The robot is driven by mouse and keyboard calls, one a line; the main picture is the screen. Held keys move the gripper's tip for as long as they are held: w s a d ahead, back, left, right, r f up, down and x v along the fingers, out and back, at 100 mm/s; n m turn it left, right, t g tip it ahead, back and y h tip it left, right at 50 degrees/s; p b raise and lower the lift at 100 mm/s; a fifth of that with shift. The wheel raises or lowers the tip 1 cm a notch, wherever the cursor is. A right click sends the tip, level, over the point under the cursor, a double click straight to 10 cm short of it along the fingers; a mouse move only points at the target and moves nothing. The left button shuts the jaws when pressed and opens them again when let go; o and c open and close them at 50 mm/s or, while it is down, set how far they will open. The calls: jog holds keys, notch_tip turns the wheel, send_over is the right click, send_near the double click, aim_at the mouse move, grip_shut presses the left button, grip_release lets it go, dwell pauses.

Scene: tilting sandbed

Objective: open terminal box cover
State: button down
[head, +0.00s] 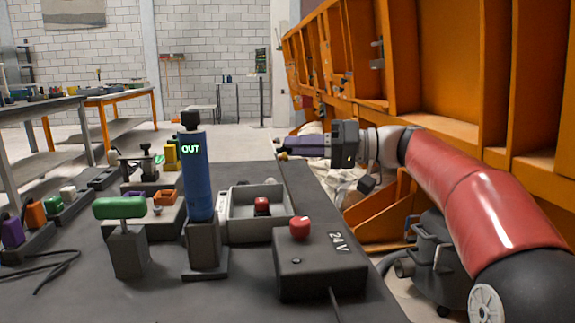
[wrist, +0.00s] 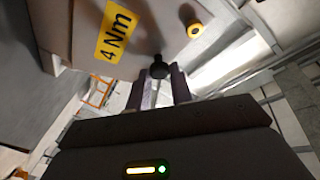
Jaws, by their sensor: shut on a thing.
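In the wrist view a grey cover (wrist: 125,14) with a yellow "4 Nm" label (wrist: 116,31) fills the upper left. A small black knob (wrist: 158,67) stands at its lower edge. My gripper (wrist: 159,80) has its two dark purple fingers shut on this knob. In the head view my gripper (head: 283,147) reaches left past the bench's far right edge. The cover is not clear there, and I cannot tell how far it stands open.
A dark bench (head: 240,284) holds a 24 V box with a red button (head: 320,262), a blue "OUT" cylinder (head: 197,175), a green-handled block (head: 127,250) and a grey open box (head: 262,231). An orange frame (head: 440,85) rises behind my arm on the right.

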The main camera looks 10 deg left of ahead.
jog(key=shift+w+d+f+y+b, duration=0.15)
jog(key=shift+d+f+y+b, duration=0.1)
jog(key=shift+d+b, duration=0.3)
jog(key=shift+w+d+f+y+b, duration=0.15)
jog(key=shift+d+f+y+b, duration=0.1)
jog(key=shift+d+b, duration=0.2)
jog(key=shift+d+f, duration=0.1)
jog(key=shift+d, duration=0.05)
jog(key=c, duration=1.3)
grip_release()
jog(key=shift+o, duration=0.2)
jog(key=d, duration=0.7)
jog(key=shift+d, duration=0.35)
jog(key=shift+s+f, duration=0.1)
